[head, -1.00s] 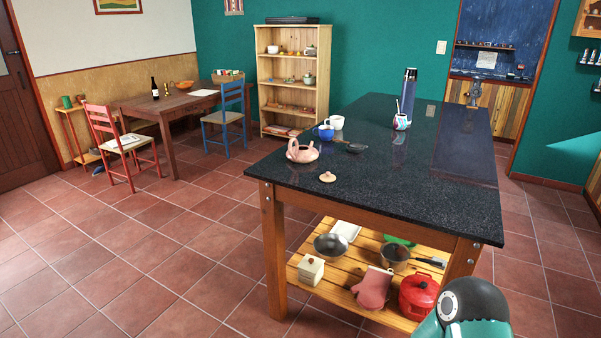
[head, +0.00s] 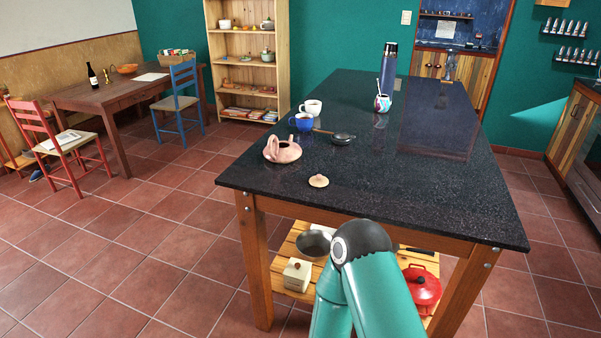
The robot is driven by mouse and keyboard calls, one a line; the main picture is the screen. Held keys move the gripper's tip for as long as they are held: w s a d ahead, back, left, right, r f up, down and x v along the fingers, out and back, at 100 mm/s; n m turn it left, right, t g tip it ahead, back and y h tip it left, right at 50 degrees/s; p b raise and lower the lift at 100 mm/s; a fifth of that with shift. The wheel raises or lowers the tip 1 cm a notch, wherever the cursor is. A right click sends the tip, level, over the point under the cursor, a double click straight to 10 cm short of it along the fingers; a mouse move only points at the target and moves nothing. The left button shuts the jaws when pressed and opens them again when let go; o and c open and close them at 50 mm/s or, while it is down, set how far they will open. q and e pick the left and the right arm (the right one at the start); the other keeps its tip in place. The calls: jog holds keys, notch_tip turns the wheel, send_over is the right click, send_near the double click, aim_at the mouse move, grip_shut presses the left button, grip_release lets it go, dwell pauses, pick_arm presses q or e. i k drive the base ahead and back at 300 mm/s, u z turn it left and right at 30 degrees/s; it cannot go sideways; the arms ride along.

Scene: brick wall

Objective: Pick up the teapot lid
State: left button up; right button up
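The teapot lid (head: 318,181) is a small, pale pinkish-tan disc with a knob. It lies on the dark speckled countertop (head: 300,203) near the front left edge of the island. The pinkish teapot (head: 282,149) stands behind it and to the left, apart from it, with its top open. A green arm link of mine rises from the bottom of the head view, in front of the island. Neither gripper is in view.
Behind the lid are a blue mug (head: 302,122), a white mug (head: 312,107) and a dark strainer-like utensil (head: 341,138). A patterned cup (head: 382,103) and tall dark flask (head: 388,68) stand farther back. Countertop right of the lid is clear.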

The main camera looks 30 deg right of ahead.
aim_at(318, 180)
jog(key=z, duration=0.2)
jog(key=i, duration=0.65)
jog(key=z, duration=0.6)
